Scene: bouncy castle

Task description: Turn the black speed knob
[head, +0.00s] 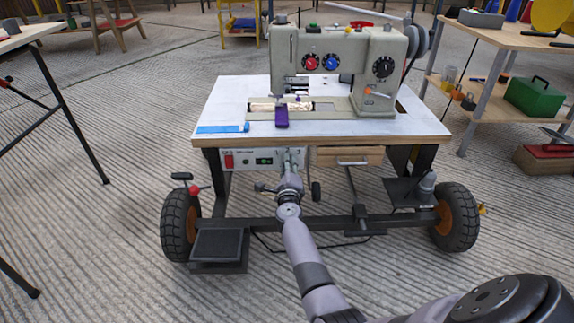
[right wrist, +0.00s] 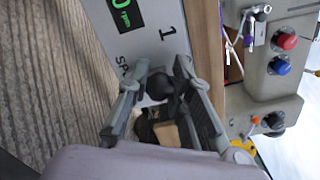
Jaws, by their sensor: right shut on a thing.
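The black speed knob (right wrist: 160,86) sits on a white control panel (head: 247,160) under the front edge of the sewing table. In the right wrist view the knob is between the two fingers of my right gripper (right wrist: 162,78), which is shut on it. A "1" mark and part of a label beginning "SP" show beside it, and a green display (right wrist: 123,15) reads 0 rpm. In the head view my right gripper (head: 291,166) reaches up to the panel's right part and hides the knob. My left gripper is in no view.
A grey sewing machine (head: 340,62) with red, blue and black dials stands on the wheeled table (head: 225,112). A red switch (head: 229,160) is at the panel's left, and a wooden drawer (head: 350,157) is to its right. A shelf with a green box (head: 535,97) stands at right.

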